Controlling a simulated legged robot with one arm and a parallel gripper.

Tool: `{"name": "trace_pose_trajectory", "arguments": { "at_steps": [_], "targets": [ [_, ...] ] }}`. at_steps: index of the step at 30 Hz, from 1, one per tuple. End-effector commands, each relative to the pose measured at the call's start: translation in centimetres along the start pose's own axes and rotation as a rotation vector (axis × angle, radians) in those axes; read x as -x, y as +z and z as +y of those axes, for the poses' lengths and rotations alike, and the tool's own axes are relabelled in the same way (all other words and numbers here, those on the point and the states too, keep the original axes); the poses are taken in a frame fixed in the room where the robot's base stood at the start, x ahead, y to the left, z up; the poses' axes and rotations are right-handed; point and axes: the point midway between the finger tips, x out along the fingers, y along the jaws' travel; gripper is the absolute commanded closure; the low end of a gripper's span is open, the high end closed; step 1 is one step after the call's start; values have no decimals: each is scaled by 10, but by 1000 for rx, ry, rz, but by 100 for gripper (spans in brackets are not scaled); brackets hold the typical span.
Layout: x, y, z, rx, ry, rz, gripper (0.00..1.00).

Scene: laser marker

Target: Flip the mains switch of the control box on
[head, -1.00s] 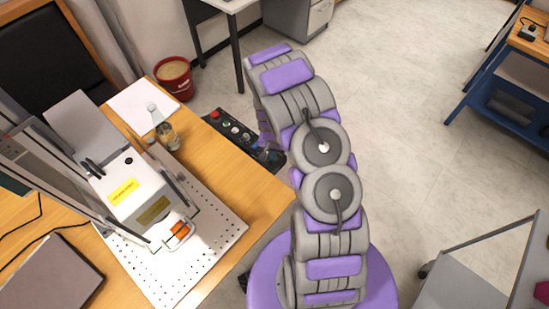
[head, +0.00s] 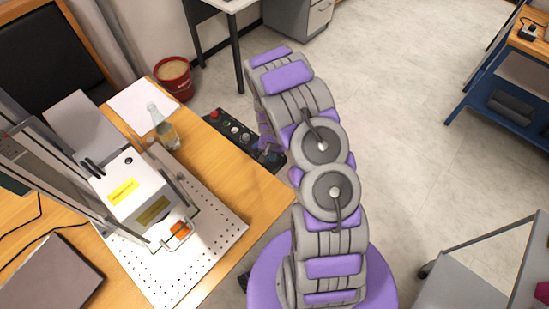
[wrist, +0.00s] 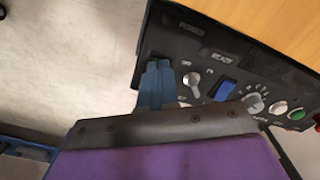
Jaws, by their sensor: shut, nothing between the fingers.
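The black control box (head: 236,132) is at the right edge of the wooden table in the head view, partly behind my arm. In the wrist view its panel (wrist: 225,60) carries a silver key-like switch (wrist: 192,82), a blue rocker (wrist: 225,90), a grey rotary knob (wrist: 254,103) and white, green and red buttons. A POWER label is near its left end. I cannot tell for sure which control is the mains switch; part of the panel is hidden by my gripper. My gripper (wrist: 157,66) is shut and empty over the panel's left end, left of the silver switch. Contact is unclear.
On the wooden table (head: 265,196) stand a glass bottle (head: 165,130) and the laser marker (head: 135,190) over a perforated plate (head: 215,240). A red bucket (head: 174,78) is on the floor behind. Open floor lies right of my arm.

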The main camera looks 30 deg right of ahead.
Motion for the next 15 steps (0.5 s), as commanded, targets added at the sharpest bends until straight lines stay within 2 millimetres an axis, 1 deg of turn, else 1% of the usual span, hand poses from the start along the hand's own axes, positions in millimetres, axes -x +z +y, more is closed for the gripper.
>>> {"name": "trace_pose_trajectory", "arguments": {
  "at_steps": [9, 15],
  "targets": [
    [-5, 0, 0, 0, 0, 0, 100],
    [-1, 0, 0, 0, 1, 0, 100]
  ]
}}
